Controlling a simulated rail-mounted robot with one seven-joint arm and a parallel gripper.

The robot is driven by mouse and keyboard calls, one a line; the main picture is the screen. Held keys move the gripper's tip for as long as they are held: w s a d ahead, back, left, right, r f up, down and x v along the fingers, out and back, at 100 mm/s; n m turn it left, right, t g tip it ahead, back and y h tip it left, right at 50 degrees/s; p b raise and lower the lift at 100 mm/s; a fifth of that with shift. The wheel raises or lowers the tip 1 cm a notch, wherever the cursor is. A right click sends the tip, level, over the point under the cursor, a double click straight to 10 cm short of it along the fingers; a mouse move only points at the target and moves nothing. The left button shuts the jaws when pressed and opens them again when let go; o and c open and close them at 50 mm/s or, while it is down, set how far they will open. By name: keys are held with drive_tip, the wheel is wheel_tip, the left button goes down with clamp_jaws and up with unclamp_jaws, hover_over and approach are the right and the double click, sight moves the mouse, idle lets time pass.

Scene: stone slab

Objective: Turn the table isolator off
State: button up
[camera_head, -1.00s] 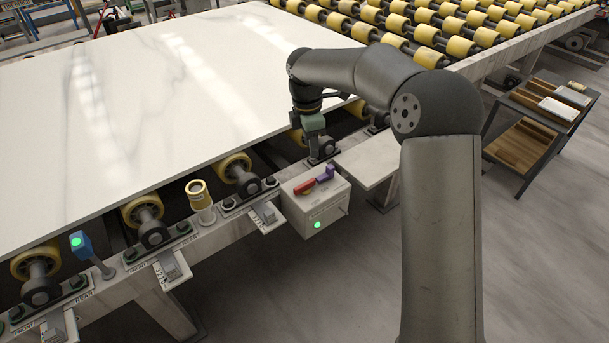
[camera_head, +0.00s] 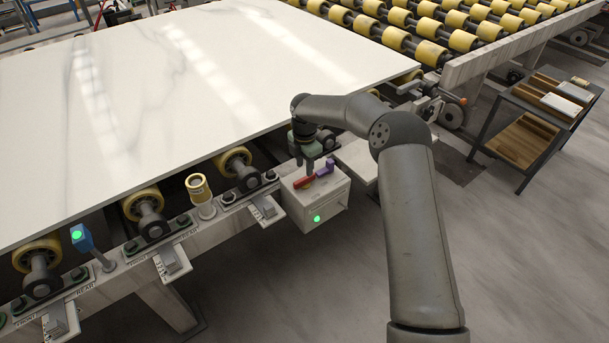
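A pale box (camera_head: 318,208) is mounted on the near edge of the table frame. On its top sit a red handle (camera_head: 303,183) and a purple handle (camera_head: 325,169), side by side. A green light (camera_head: 316,218) glows on its front. The task's isolator seems to be one of these handles; no readable label shows which. My gripper (camera_head: 306,170) points down just above and behind the red handle, left of the purple one. Its fingertips are small and dark, and I cannot tell whether they touch the red handle or how far apart they are.
A large white slab (camera_head: 190,85) lies on yellow rollers behind the box. A blue post with a green light (camera_head: 78,237) and a yellow-topped post (camera_head: 198,187) stand along the frame to the left. A shelf cart (camera_head: 540,120) stands at right. The floor in front is open.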

sight(305, 178)
drive_tip(key=shift+f, duration=2.75)
clamp_jaws()
